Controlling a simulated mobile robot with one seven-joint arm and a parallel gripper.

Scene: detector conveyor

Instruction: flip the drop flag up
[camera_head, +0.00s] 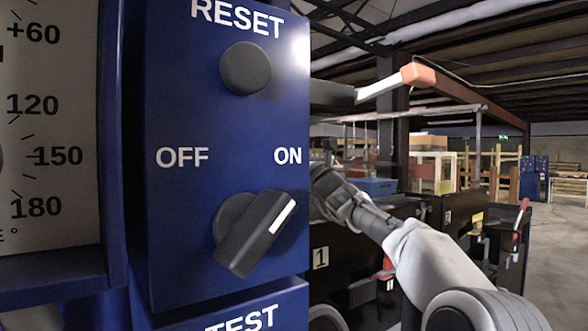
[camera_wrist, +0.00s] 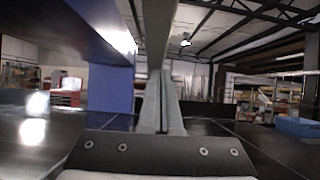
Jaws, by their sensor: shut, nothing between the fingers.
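A white lever with an orange tip (camera_head: 395,82), which looks like the drop flag, slants up to the right from a dark arm (camera_head: 333,95) beside the blue control panel. My gripper (camera_head: 324,160) is below that dark arm, just right of the panel's edge, and apart from the orange tip. In the wrist view the two fingers (camera_wrist: 161,78) are together and empty. A grey bar (camera_wrist: 156,30) comes down from the top of that view close to the fingertips. I cannot tell whether it touches them or whether it is the flag.
The blue panel (camera_head: 170,235) with a black knob (camera_head: 254,232) turned toward ON and a round RESET button (camera_head: 245,68) fills the left. Black conveyor units (camera_head: 345,275) stand behind my arm. A blue bin (camera_wrist: 298,127) sits at right in the wrist view.

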